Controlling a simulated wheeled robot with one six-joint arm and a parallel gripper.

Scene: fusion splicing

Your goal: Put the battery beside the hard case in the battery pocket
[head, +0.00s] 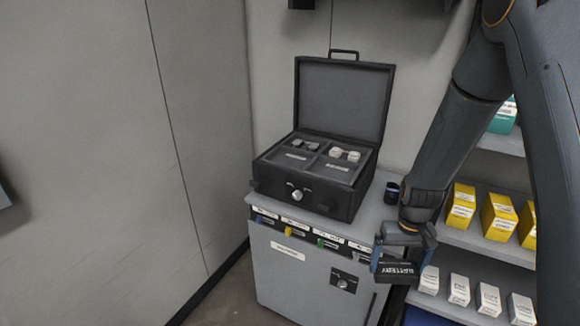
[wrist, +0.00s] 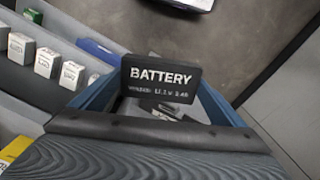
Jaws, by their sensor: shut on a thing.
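The battery (head: 397,272) is a flat dark block with white lettering. My gripper (head: 403,262) is shut on it, with the battery between its blue fingers, in front of and to the right of the cabinet's top. In the wrist view the battery (wrist: 161,80) faces the camera and its label reads BATTERY. The black hard case (head: 305,200) stands on the grey cabinet with its lid (head: 343,100) open. Its inside shows compartments with small dark and whitish items. The battery pocket cannot be told apart from the other compartments.
The grey cabinet (head: 290,262) has a row of labelled slots along its front top edge. A small dark jar (head: 392,192) stands right of the case. Shelves with yellow boxes (head: 499,220) and white boxes (head: 459,286) are at the right. A wall is close on the left.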

